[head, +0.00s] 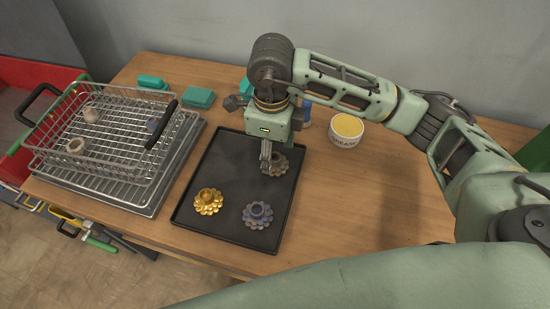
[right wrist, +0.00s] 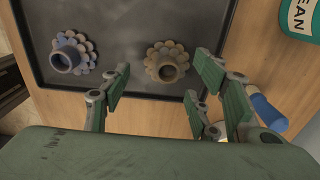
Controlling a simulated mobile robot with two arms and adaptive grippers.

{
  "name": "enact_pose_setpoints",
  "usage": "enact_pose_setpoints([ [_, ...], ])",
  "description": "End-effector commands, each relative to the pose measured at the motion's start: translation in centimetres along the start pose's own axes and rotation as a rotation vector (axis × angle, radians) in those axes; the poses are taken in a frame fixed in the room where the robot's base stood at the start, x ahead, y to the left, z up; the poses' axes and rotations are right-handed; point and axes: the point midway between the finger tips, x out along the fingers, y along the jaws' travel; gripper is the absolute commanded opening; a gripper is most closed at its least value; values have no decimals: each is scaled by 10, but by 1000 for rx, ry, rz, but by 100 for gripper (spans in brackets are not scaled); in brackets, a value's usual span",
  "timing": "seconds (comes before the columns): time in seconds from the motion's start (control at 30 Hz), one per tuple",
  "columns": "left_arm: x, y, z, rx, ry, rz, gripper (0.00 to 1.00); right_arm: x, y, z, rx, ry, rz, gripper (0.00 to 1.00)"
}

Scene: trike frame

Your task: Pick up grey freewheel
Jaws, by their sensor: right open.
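A dull grey-brown freewheel (head: 279,165) with a scalloped rim lies on the black tray (head: 229,150) toward its back right. In the right wrist view the freewheel (right wrist: 167,62) shows fully, just beyond the gap between the fingers. My right gripper (head: 266,166) points down over the tray beside this freewheel and partly covers it in the head view. Its fingers (right wrist: 160,85) are apart with nothing between them. A gold freewheel (head: 208,202) and a blue-grey freewheel (head: 257,215) lie at the tray's front. My left gripper is not in view.
A wire basket (head: 115,135) on a metal rack stands left of the tray and holds several small parts. A grease tub (head: 346,130) and a blue-and-white item (head: 307,115) stand to the right. Teal boxes (head: 199,97) sit behind. The table's right front is clear.

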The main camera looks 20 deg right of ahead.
Motion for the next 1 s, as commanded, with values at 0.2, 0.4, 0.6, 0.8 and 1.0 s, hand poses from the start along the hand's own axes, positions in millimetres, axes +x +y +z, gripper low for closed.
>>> enact_pose_setpoints([
  [0.2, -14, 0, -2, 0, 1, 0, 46, 31, -3, -4, 0, 3, 3, 56],
  [0.4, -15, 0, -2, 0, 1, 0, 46, 40, -4, -3, 0, 0, 0, 56],
  [0.6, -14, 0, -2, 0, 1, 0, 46, 40, -4, -4, 0, 0, 1, 50],
  [0.8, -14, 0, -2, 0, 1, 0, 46, 40, -4, -4, 0, 0, 1, 32],
  [1.0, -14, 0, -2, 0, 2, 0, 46, 40, -3, -4, -1, 1, 2, 15],
])
